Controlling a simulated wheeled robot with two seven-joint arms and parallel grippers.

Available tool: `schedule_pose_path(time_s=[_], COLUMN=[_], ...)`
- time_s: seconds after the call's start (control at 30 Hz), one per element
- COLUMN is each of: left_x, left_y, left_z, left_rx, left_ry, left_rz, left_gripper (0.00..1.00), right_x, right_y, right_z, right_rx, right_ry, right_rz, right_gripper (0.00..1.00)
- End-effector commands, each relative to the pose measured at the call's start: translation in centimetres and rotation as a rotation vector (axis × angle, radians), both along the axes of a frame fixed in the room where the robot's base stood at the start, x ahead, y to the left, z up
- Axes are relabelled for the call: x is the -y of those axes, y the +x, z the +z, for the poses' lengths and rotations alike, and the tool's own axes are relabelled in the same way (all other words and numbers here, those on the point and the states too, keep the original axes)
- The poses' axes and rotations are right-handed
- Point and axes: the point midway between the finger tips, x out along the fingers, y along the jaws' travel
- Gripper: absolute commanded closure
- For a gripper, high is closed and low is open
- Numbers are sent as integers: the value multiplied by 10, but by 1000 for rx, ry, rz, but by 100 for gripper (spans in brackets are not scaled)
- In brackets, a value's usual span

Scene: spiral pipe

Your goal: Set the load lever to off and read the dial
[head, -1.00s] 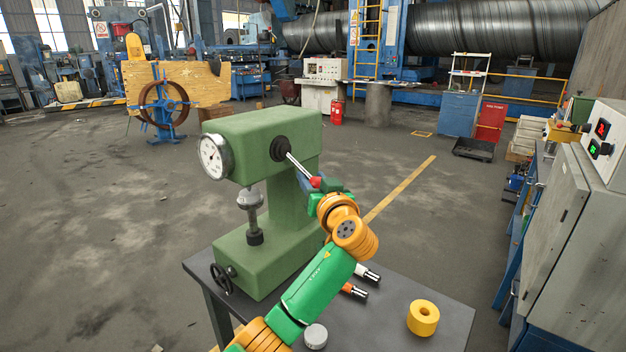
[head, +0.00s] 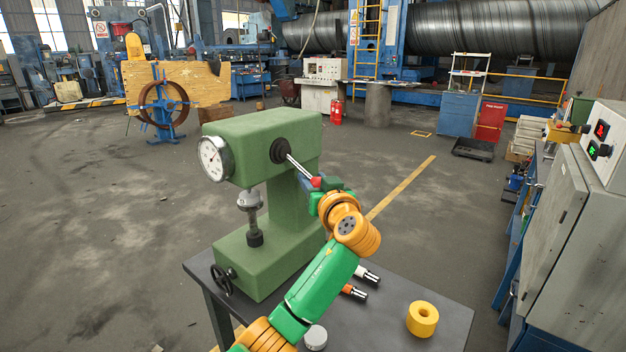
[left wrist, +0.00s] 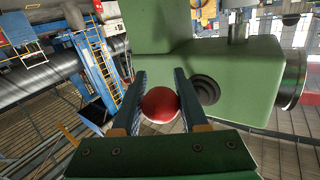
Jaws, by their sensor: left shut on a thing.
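The green hardness tester (head: 262,150) stands on the dark table (head: 440,318). Its round white dial (head: 212,159) faces left; the reading is too small to make out. The load lever (head: 298,168) is a metal rod that slants down to the right from a black hub (head: 281,150) and ends in a red knob (head: 316,182). My left gripper (head: 320,184) is shut on the red knob. In the left wrist view the knob (left wrist: 160,104) sits between the two fingers. My right gripper is not in view.
A grey control cabinet (head: 580,220) stands at the right. The floor left of the table is clear.

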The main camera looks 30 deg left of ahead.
Motion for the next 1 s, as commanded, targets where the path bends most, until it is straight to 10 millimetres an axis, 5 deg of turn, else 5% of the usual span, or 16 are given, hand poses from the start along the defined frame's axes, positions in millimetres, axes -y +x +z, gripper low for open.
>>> schedule_pose_path(time_s=[0.3, 0.87, 1.0], left_x=[11, 18, 17], left_y=[0, -1, -1], left_z=[24, 61, 59], left_rx=[-13, -7, -9], left_ry=[-206, -194, -194], left_rz=[-3, -3, -1], left_gripper=[100, 100, 63], right_x=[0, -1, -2], right_y=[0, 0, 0], right_z=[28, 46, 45], right_rx=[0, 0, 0], right_ry=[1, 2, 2], right_rz=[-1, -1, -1], right_gripper=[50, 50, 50])
